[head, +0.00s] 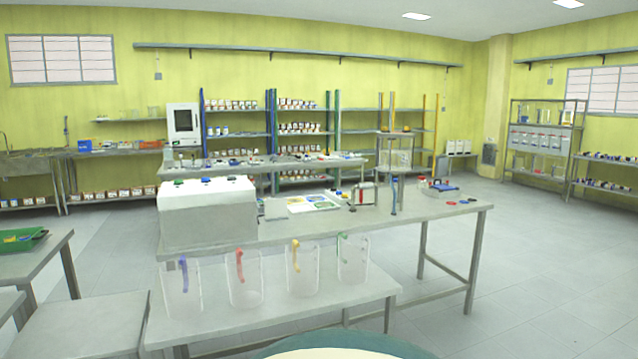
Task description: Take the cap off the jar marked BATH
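I cannot make out a jar marked BATH or its cap; no label is readable at this distance. Several clear glass vessels stand on the low front shelf, with a blue (184,275), a red (239,265), a yellow (295,255) and a green (342,249) piece at their rims. A white box (207,222) with small coloured pieces on top stands on the main bench's left end. Small items, too small to identify, lie on the bench. Neither of my grippers is in view.
The main bench (440,212) stands ahead, with a second bench (262,170) behind it. A side table (30,255) with a green tray (22,238) is at left. Racks with white containers (528,140) stand at the right. Floor (560,270) to the right is clear.

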